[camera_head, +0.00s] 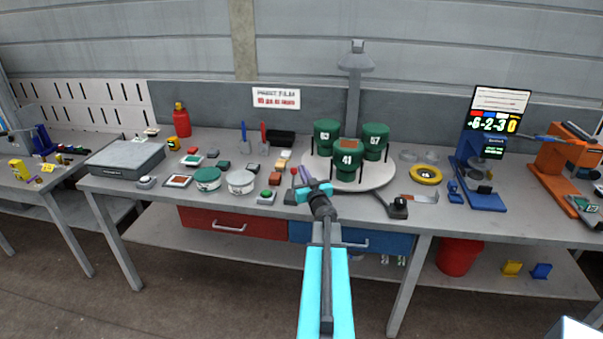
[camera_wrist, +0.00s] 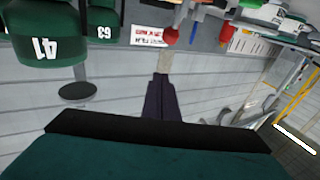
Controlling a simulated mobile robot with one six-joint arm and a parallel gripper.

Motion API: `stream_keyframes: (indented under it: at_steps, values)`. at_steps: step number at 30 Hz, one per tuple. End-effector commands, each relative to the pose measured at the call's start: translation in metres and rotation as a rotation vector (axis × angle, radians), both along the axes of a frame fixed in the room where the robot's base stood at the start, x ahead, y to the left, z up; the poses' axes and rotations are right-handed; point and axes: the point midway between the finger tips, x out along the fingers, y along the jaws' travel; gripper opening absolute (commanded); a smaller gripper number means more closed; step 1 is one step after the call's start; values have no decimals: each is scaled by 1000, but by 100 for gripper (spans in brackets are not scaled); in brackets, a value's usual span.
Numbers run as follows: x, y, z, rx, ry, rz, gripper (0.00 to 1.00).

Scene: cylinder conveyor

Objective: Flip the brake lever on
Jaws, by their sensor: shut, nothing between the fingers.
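A thin lever with a red knob (camera_head: 294,171) stands on a small dark base at the front of the table, just left of the round platform. I take it to be the brake lever. My gripper (camera_head: 303,174) is shut and empty, its purple fingers pointing away over the table just right of the knob; contact cannot be told. In the wrist view, which is upside down, the shut fingers (camera_wrist: 159,84) show at the middle. A red round tip on a stem (camera_wrist: 171,36) lies beyond them, apparently the lever's knob.
A white round platform (camera_head: 377,184) holds three green cylinders; the one marked 41 (camera_head: 347,163) is nearest. A green button box (camera_head: 266,196) stands left of the lever. A black-knobbed device (camera_head: 398,207) is to the right. Small parts crowd the table's left side.

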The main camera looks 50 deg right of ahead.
Motion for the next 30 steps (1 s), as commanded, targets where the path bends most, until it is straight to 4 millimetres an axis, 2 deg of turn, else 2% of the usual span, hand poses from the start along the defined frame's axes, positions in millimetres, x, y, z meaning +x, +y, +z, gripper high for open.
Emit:
stream_keyframes:
  at_steps: [18,30]
  values:
    - [-44,29,27,-1,0,0,0]
    - [-50,33,31,0,0,1,0]
